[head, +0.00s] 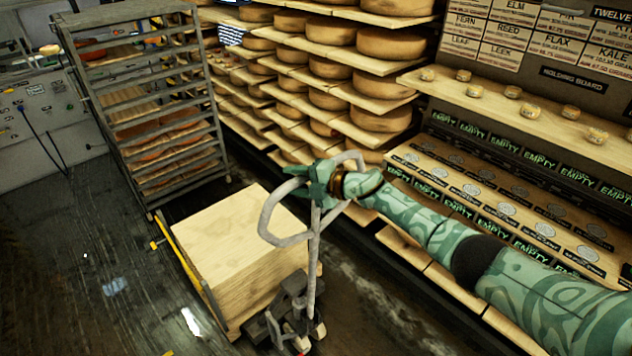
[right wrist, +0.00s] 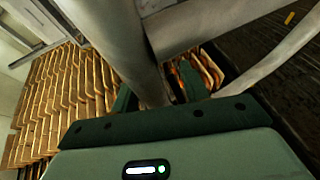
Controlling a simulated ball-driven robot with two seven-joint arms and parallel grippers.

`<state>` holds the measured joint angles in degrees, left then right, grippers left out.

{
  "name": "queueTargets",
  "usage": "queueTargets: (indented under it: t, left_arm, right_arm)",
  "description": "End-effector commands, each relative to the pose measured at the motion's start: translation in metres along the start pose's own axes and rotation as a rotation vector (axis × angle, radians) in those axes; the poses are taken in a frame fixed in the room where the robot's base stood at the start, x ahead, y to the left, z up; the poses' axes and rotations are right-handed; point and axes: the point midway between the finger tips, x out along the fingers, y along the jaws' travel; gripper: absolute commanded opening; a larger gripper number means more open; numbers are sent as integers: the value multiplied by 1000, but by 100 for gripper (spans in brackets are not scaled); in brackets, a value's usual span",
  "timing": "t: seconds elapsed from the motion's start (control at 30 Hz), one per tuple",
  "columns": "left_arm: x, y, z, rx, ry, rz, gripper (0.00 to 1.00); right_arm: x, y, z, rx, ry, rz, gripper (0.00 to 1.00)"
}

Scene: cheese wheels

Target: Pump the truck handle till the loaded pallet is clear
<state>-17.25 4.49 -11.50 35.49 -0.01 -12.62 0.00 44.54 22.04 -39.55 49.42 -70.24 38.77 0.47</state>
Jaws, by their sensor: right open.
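The pallet truck (head: 290,305) stands at the near end of a stack of pale wooden boards (head: 232,240). The pallet under the boards is mostly hidden, and I cannot tell its gap from the floor. The truck's grey looped handle (head: 268,222) stands up on its shaft, with loops to both sides. My right gripper (head: 322,180) is open at the middle of the handle, where the loops meet the shaft. In the right wrist view, grey handle bars (right wrist: 125,45) pass close in front of the palm, near the green fingers (right wrist: 188,80). Contact is unclear. My left gripper is out of view.
A grey slatted rack (head: 150,120) stands behind the boards. Shelves of cheese wheels (head: 385,43) and a sloped board marked "EMPTY" (head: 520,205) line the right side. A yellow-edged bar (head: 195,280) runs along the boards' left. Dark wet floor (head: 90,270) at left is open.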

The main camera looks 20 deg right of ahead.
Motion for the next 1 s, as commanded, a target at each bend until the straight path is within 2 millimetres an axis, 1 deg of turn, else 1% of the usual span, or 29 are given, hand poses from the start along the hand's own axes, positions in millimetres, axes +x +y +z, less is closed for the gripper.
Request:
queueTargets:
  t: [0.1, 0.17, 0.2, 0.4, 0.53, 0.6, 0.7, 0.8, 1.0]
  left_arm:
    - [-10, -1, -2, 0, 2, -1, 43]
    - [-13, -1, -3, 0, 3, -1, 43]
    - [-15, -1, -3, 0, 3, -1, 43]
    - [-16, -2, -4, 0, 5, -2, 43]
    - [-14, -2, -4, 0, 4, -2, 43]
    - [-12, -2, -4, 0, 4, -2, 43]
    - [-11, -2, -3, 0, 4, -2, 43]
    - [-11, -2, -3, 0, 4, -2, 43]
    - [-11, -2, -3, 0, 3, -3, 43]
  right_arm:
    - [-23, 2, 0, -2, 0, -3, 45]
    - [-39, 1, 1, -3, -2, -3, 45]
    - [-50, 1, 0, -3, -1, -5, 45]
    - [-103, -2, 0, -3, 0, -6, 45]
    - [-130, -3, 0, 0, 1, -7, 45]
    - [-140, -3, 1, 0, 1, -6, 45]
    - [-150, -3, 0, 1, 2, -6, 45]
    - [-154, -2, 0, 1, 2, -6, 45]
    - [-154, -2, 0, 1, 1, -5, 45]
